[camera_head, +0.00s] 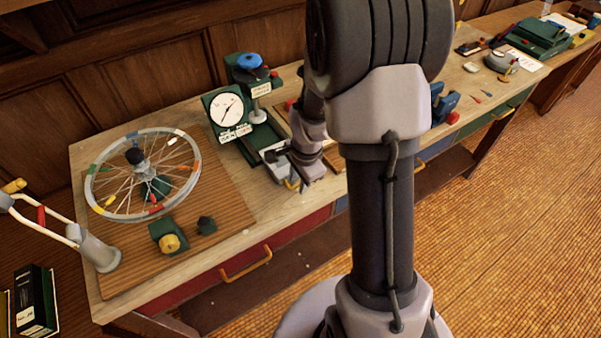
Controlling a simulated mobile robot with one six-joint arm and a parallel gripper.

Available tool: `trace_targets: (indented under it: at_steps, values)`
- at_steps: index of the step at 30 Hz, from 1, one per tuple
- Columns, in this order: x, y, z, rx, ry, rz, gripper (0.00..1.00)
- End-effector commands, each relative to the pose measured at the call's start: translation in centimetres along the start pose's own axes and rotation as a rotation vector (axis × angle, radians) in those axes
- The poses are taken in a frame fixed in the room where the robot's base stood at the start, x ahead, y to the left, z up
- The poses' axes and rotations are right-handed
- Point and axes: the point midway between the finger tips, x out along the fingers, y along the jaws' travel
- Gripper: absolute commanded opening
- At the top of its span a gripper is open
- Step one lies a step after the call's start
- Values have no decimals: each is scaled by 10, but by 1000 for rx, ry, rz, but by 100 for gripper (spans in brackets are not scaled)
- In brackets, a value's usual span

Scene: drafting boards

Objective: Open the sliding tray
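A dark green device with a round white dial (228,107) and a blue knob (249,61) stands at the back of the wooden bench. A small pale tray-like part (269,151) shows at its front, partly hidden by my wrist. I cannot tell for certain whether this is the sliding tray. My gripper (293,184) is low at the bench's front edge, just in front of this part. Its fingers are small and partly hidden, so I cannot tell whether they are open or touching anything. A red drawer with a yellow handle (246,264) is under the bench, looking shut.
A spoked wheel (144,174) lies on a wooden board (233,206) at left, near a green block with a yellow knob (166,237). A blue clamp-like tool (444,104) stands right of my arm. My arm hides the bench's middle. The floor (500,230) at right is clear.

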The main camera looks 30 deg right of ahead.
Motion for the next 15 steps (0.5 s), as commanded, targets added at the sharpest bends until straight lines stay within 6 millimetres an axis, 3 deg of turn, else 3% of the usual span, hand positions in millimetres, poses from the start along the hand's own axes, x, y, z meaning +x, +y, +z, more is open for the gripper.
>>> trace_targets:
  at_steps: [5,15]
  values:
    - [-36,-2,0,0,2,-3,31]
    - [-142,-3,-1,1,2,-4,31]
